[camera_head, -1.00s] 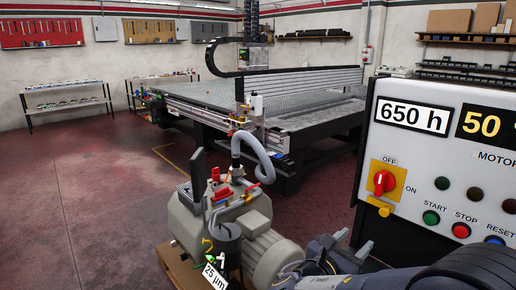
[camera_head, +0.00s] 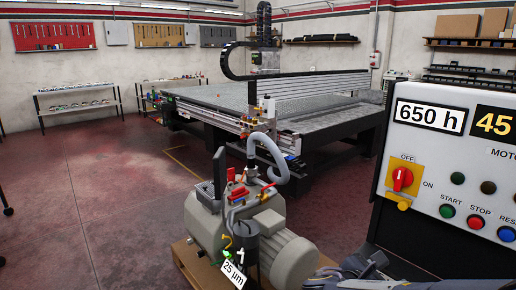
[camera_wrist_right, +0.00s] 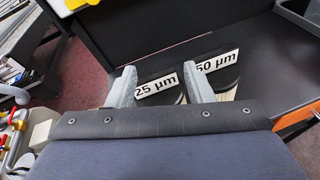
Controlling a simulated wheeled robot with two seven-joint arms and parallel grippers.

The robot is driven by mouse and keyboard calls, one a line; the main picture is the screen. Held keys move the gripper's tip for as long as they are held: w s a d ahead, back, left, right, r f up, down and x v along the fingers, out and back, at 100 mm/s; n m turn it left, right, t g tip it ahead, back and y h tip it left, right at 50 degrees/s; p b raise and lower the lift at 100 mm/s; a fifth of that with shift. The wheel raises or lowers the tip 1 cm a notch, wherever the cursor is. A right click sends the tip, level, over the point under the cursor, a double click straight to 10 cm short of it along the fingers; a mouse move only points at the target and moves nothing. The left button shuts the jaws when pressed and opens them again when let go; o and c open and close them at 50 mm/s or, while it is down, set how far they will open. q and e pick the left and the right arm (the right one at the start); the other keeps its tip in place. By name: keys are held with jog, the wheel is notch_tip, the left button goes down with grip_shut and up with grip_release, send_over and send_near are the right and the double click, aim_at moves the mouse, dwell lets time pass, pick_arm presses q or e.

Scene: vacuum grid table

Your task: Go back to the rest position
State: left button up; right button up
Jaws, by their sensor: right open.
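My right gripper (camera_head: 362,264) shows at the bottom edge of the head view, below the control panel (camera_head: 440,165), partly cut off. In the right wrist view its two grey fingers (camera_wrist_right: 159,70) are spread apart, with nothing gripped between them. Behind the fingers are dark containers with white labels, one reading 25 µm (camera_wrist_right: 156,86) and one reading 50 µm (camera_wrist_right: 217,61). I cannot tell the exact gap between fingers and containers. My left gripper is in neither view.
A grey vacuum pump (camera_head: 290,258) stands on a wooden pallet (camera_head: 190,262), with a 25 µm tag (camera_head: 233,273) at its front. A grey hose (camera_head: 275,150) rises toward the large grid table (camera_head: 325,125). The red floor (camera_head: 90,210) at left is clear.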

jog(key=s+d+f+m+g+y, duration=0.25)
jog(key=s+f+m+y, duration=0.2)
jog(key=s, duration=0.25)
jog(key=s+d+f+m+g+y, duration=0.1)
jog(key=s+f+m+g+y, duration=0.25)
jog(key=s+m, duration=0.3)
jog(key=s+a+r+m+t+y, duration=0.3)
jog(key=s+a+m+t+y, duration=0.1)
jog(key=s+a+m+y, duration=0.4)
jog(key=shift+s+a+m, duration=0.25)
jog(key=shift+a+m, duration=1.15)
jog(key=shift+m, duration=1)
